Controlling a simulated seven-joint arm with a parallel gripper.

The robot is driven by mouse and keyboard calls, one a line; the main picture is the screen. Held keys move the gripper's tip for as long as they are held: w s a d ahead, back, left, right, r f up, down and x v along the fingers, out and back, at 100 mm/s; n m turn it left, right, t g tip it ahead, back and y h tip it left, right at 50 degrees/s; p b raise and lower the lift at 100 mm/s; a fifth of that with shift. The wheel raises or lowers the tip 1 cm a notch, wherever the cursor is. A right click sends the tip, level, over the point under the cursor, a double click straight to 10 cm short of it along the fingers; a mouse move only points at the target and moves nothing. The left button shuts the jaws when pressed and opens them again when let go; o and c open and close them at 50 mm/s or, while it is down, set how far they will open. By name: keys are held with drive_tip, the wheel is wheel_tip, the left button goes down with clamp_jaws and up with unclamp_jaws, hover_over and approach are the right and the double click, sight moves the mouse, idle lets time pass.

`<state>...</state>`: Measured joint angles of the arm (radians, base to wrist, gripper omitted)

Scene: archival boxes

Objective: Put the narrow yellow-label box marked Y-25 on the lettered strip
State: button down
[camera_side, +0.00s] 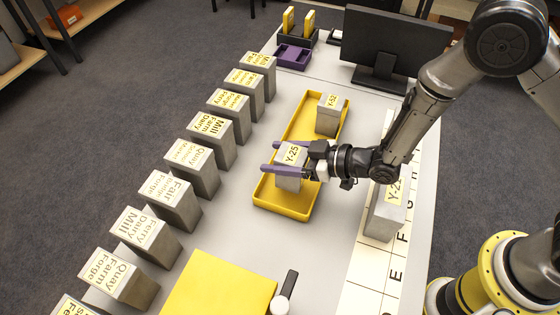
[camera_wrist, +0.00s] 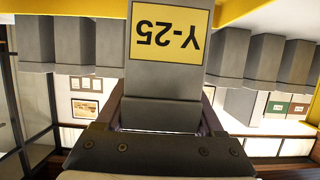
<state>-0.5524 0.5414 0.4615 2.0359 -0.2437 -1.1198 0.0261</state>
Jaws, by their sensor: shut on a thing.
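A grey box with a yellow label marked Y-25 (camera_side: 289,181) is between the purple fingers of my gripper (camera_side: 270,158), over the near part of the yellow tray (camera_side: 283,208). I cannot tell if its base touches the tray. My gripper is shut on it. The wrist view shows this box (camera_wrist: 162,80) close up, its label upside down. The white lettered strip (camera_side: 364,272) runs along the right side of the table. A grey box with a yellow label starting Y-2 (camera_side: 384,222) stands on the strip; its last character is unclear.
A box marked Y-52 (camera_side: 327,122) stands in the tray's far end. A row of labelled grey boxes (camera_side: 178,205) lines the left edge. A yellow block-like surface (camera_side: 218,290) is at the front. A monitor (camera_side: 395,45) and purple holder (camera_side: 292,57) are at the back.

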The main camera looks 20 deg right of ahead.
sight(300, 159)
drive_tip(key=s+d+r, duration=0.1)
drive_tip(key=r, duration=0.1)
drive_tip(key=s+d+r, duration=0.1)
drive_tip(key=r, duration=0.1)
drive_tip(key=s+d+r, duration=0.1)
drive_tip(key=r, duration=0.1)
drive_tip(key=shift+s+r, duration=0.3)
drive_tip(key=shift+s, duration=0.1)
drive_tip(key=s+a+r+v, duration=0.1)
drive_tip(key=v, duration=0.8)
drive_tip(key=w+d, duration=1.3)
drive_tip(key=w, duration=0.3)
drive_tip(key=w+d+f, duration=0.1)
drive_tip(key=d+f, duration=0.1)
drive_tip(key=d, duration=0.7)
drive_tip(key=w+d+f, duration=0.1)
drive_tip(key=w+d, duration=0.1)
drive_tip(key=d, duration=0.7)
drive_tip(key=shift+s+f, duration=0.15)
drive_tip(key=shift+f, duration=5.1)
drive_tip(key=shift+f, duration=0.1)
